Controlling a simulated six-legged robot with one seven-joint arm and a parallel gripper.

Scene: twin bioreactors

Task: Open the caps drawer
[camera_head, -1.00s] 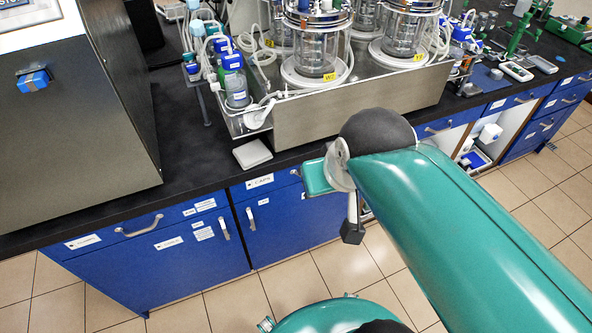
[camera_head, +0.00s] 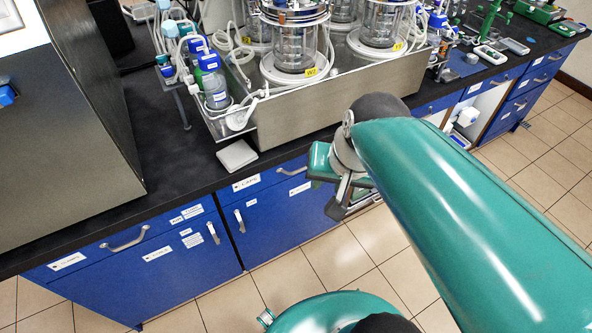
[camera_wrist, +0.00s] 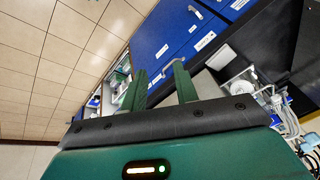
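The caps drawer (camera_head: 268,181) is a blue front under the black worktop, with a white label reading CAPS at its left and a metal handle (camera_head: 292,171). It looks shut, flush with the cabinet. My gripper (camera_wrist: 160,82) shows two green fingers apart with nothing between them in the wrist view. In the head view it hangs in front of the cabinets, just right of the caps drawer handle and apart from it. My arm hides the drawer's right neighbourhood. The wrist view shows blue cabinet fronts with handles beyond the fingers, tilted; their labels are too small to read.
Another drawer with a handle (camera_head: 125,239) lies to the left, with cupboard doors below. A white block (camera_head: 237,155) rests near the worktop edge, beside a metal tray holding glass vessels (camera_head: 294,45). Open tiled floor (camera_head: 385,245) lies in front.

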